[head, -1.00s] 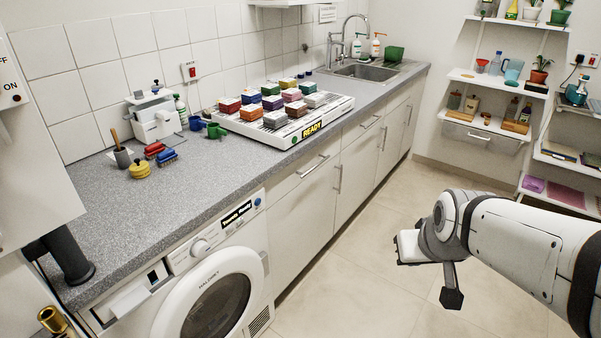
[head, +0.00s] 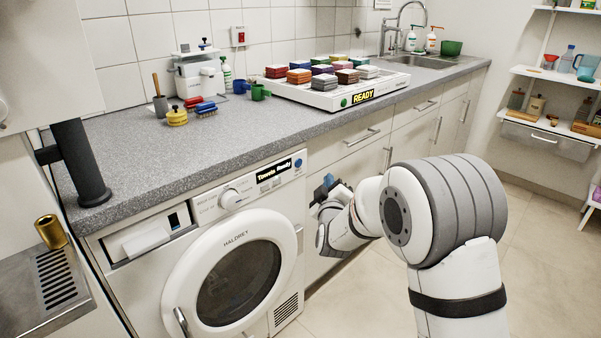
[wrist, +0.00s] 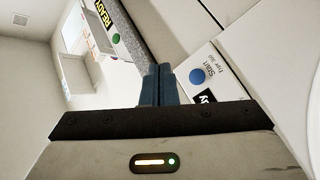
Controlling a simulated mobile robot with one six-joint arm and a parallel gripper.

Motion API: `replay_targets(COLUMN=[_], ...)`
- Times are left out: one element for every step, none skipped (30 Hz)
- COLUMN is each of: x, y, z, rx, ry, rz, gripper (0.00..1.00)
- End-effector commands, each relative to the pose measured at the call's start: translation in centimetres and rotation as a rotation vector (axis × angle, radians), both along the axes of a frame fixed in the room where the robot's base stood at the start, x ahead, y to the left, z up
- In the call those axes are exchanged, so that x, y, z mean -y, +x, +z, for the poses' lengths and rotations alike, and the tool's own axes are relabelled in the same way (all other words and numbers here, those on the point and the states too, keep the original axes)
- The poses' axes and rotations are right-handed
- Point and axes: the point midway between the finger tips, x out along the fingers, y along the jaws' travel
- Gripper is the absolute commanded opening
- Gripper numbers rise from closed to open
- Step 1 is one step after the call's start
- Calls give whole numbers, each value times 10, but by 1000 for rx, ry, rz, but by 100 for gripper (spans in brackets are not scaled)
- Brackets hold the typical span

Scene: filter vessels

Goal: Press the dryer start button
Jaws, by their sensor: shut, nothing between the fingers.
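The dryer (head: 150,290) is a white front-loader under the counter, with a round dark door and a display reading "Towels Ready". Its round blue start button (head: 298,163) sits at the right end of the control panel. In the wrist view the blue button (wrist: 197,76), labelled "Start", shows just right of my fingertips. My gripper (head: 328,182) is in front of the cabinet, right of the dryer panel and slightly below the button. Its blue fingers (wrist: 159,69) are together and empty, apart from the button in the picture.
The grey counter (head: 130,150) runs above the dryer. A white tray marked "READY" (head: 330,101) holds several coloured blocks, with a green button on its front. A dark post (head: 82,165) and a metal drip grille (head: 60,285) are at left. Open floor lies right.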

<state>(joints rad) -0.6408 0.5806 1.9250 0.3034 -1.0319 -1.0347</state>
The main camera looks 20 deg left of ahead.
Motion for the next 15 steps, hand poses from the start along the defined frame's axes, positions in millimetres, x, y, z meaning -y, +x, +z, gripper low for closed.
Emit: replay_targets(x=[0,0,0,0,0,0,0,0,-1,-2,-4,-7,-9,-12,-16], y=[0,0,0,0,0,0,0,0,1,1,2,3,4,5,7], z=[1,1,1,1,1,1,1,1,1,2,2,1,2,2,3], rx=[1,1,1,0,-1,-1,-1,-2,-2,-2,-2,-3,-3,-3,-2], ry=[1,0,0,0,0,0,0,0,0,0,-1,-1,-1,-1,-1], rz=[0,-1,-1,0,-1,-1,-1,0,0,0,1,1,1,1,1], gripper=[0,0,0,0,0,0,0,0,0,0,0,0,0,0,0])
